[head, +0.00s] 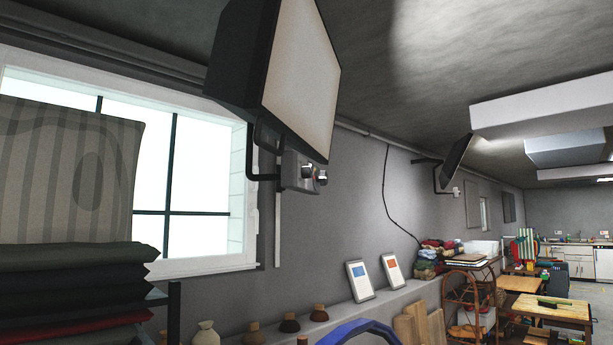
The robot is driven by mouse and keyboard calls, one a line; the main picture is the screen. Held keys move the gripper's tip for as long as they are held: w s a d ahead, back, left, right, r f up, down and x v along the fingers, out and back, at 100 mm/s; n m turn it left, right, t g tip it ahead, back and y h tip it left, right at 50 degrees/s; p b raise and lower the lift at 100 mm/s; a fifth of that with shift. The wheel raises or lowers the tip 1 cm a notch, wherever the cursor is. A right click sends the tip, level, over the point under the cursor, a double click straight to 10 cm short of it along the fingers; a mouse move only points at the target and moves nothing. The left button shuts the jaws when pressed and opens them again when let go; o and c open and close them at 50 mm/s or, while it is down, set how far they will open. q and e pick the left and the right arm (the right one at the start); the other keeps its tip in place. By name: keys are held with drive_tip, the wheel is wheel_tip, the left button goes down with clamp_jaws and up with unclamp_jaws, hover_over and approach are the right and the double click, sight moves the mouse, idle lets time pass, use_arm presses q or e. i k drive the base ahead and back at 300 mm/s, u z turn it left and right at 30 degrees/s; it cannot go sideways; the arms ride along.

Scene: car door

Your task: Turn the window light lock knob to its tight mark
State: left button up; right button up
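The window light (300,75) is a large panel with a pale face and dark housing. It hangs on a dark bracket on the wall, high beside the window (185,165). A small grey box (296,172) sits at the bracket below the light. A small dark and light knob (316,174) with a bit of red shows on the box's right side. The knob is small here, and I cannot read its marks or its setting. Neither of my grippers is in view.
A striped cushion (65,170) stands on a stack of folded dark cloths (75,285) at the left. Below the light, a ledge (385,302) carries two framed cards and several small bottles. A blue curved object (355,333) is at the bottom. Tables (550,308) stand farther right.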

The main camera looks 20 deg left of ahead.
sight(322, 178)
drive_tip(key=z, duration=0.5)
drive_tip(key=k, duration=1.2)
drive_tip(key=z, duration=0.8)
drive_tip(key=i, duration=1.7)
drive_tip(key=u, duration=0.5)
drive_tip(key=i, duration=1.05)
drive_tip(key=u, duration=1.65)
drive_tip(key=i, duration=0.75)
drive_tip(key=u, duration=0.8)
